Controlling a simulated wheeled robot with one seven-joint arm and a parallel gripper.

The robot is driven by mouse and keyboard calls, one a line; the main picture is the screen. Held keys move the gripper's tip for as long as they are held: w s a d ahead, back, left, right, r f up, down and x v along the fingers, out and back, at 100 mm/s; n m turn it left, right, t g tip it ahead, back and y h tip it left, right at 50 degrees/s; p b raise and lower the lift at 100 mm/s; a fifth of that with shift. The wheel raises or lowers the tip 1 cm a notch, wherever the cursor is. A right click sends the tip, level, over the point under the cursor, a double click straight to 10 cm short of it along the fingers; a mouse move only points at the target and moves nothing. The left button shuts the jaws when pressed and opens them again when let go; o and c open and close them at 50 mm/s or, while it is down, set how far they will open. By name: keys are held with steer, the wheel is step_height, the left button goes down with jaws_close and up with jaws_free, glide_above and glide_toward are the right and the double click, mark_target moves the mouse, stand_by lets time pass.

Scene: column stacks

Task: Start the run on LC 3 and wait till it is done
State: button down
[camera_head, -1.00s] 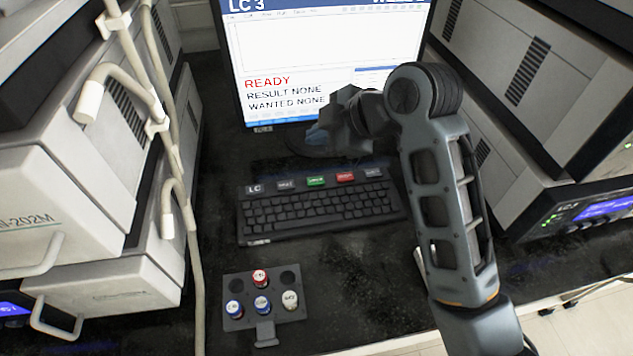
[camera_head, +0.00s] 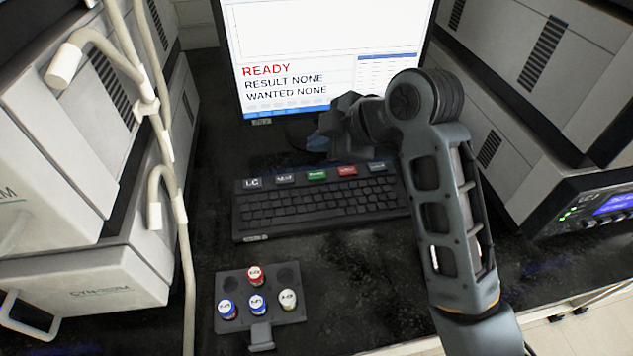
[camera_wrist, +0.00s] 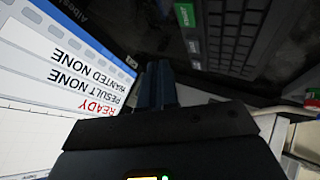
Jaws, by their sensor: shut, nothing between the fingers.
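The monitor (camera_head: 320,50) stands at the back and reads READY, RESULT NONE, WANTED NONE; it also shows, turned over, in the wrist view (camera_wrist: 50,70). The keyboard (camera_head: 320,210) lies in front of it, with an LC label and a row of larger keys at its back edge, among them a green key (camera_head: 317,175) and a red key (camera_head: 347,170). The green key shows in the wrist view (camera_wrist: 186,15). My gripper (camera_head: 318,140) is in the air behind the keyboard's back row, before the screen. Its fingers (camera_wrist: 155,85) are shut and empty, apart from the keys.
A dark rack (camera_head: 236,318) with several capped vials lies in front of the keyboard. Grey instruments stand left (camera_head: 100,260) and right (camera_head: 550,120); the right one has a lit blue display (camera_head: 614,204). Pale tubes (camera_head: 178,230) hang at left.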

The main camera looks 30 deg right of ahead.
mark_target(320, 177)
step_height(320, 177, down, 3)
steer(key=shift+r+b, duration=0.1)
steer(key=shift+b, duration=0.7)
steer(key=shift+f+b, duration=0.35)
steer(key=shift+f, duration=0.5)
steer(key=shift+f, duration=0.15)
stand_by(0.5)
steer(key=shift+f, duration=0.3)
steer(key=shift+f, duration=0.4)
stand_by(0.9)
steer(key=shift+r, duration=0.15)
steer(key=shift+r+p, duration=0.75)
steer(key=shift+p, duration=0.05)
steer(key=shift+r+p, duration=2.4)
steer(key=shift+r, duration=0.05)
